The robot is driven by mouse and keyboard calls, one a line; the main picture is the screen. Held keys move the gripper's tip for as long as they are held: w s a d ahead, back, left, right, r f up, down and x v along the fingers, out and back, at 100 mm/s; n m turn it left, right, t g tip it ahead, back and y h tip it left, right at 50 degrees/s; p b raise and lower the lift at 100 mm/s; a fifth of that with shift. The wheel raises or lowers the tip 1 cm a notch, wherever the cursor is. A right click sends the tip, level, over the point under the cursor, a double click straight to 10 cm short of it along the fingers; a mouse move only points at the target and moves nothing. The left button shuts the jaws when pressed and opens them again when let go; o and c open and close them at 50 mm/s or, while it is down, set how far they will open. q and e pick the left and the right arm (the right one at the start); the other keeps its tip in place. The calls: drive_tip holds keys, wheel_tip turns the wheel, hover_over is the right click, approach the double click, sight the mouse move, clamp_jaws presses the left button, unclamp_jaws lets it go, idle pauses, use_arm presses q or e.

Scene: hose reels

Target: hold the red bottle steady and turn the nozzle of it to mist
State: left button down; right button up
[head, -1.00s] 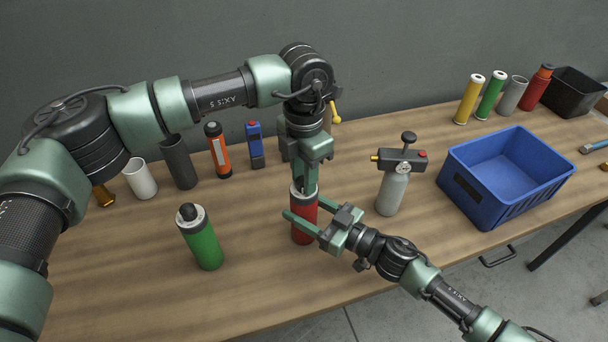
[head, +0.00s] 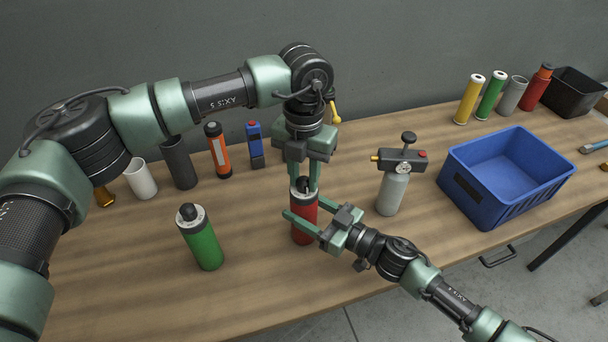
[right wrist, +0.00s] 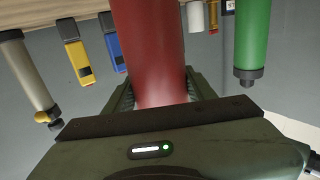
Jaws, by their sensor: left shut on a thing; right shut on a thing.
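The red bottle (head: 304,222) stands upright on the wooden table, with a pale collar and a black nozzle (head: 302,185) on top. My right gripper (head: 304,226) reaches in from the lower right and is shut around the bottle's body. In the right wrist view the red bottle (right wrist: 148,50) fills the space between the fingers. My left gripper (head: 303,184) points straight down from above and is shut on the nozzle. Its fingers hide part of the nozzle, and I cannot read any setting mark.
A green bottle (head: 202,240) stands left of the red one. A grey canister with a gauge (head: 392,190) stands to the right, then a blue crate (head: 470,198). An orange bottle (head: 218,152), a blue device (head: 255,146) and cups stand behind. Table between is clear.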

sight(304, 179)
use_arm(q)
drive_tip(key=shift+w, duration=0.1)
use_arm(e)
drive_tip(key=shift+s, duration=0.1)
use_arm(q)
drive_tip(key=c, duration=1.1)
unclamp_jaws()
wheel_tip(304, 179, up, 12)
use_arm(e)
drive_tip(key=o, duration=1.8)
drive_tip(key=shift+c, duration=0.2)
